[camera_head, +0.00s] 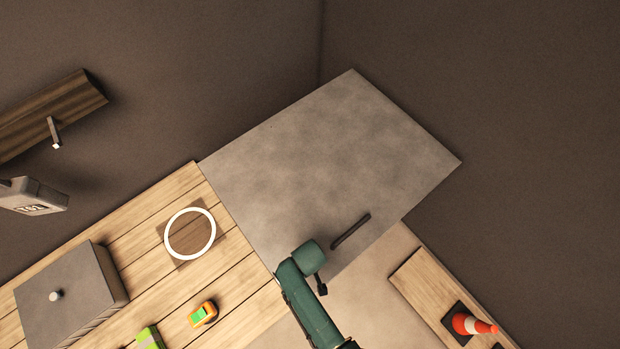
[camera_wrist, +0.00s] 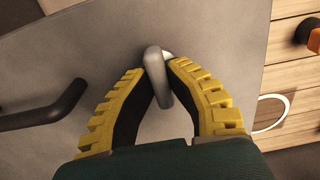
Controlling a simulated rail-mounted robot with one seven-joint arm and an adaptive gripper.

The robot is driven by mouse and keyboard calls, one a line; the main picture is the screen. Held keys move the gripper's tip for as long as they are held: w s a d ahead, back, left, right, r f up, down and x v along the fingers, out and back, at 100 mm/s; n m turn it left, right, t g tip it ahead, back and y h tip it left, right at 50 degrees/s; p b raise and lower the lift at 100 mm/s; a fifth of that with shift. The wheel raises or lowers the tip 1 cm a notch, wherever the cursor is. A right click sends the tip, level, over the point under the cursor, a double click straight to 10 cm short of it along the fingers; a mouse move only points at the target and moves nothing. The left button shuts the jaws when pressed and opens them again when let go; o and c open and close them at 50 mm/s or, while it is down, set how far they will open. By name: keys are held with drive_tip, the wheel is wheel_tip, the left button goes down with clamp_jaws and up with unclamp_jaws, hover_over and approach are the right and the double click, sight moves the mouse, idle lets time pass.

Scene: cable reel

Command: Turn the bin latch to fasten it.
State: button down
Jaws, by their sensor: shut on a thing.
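The bin's flat grey metal front or lid (camera_head: 330,150) shows as a large panel in the head view, and it fills much of the wrist view (camera_wrist: 215,30). The latch (camera_wrist: 154,60) is a pale grey rounded lever on this panel. My gripper (camera_wrist: 160,70) has yellow ribbed fingers, shut on the latch from both sides near its upper end. A dark bar handle (camera_head: 350,231) is on the panel beside my wrist, and it shows left of the fingers in the wrist view (camera_wrist: 45,112). In the head view my green wrist hides the latch and fingers.
The wooden bench to the left holds a grey box with a knob (camera_head: 75,293), a white ring (camera_head: 165,238), an orange device (camera_head: 203,314) and a green-yellow item (camera_head: 149,338). A traffic cone (camera_head: 472,325) stands at lower right. The panel's far part is clear.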

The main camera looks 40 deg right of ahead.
drive_tip(key=shift+s, duration=0.1)
drive_tip(key=c, duration=1)
unclamp_jaws()
drive_tip(key=shift+c, duration=0.2)
wheel_tip(320, 180, up, 12)
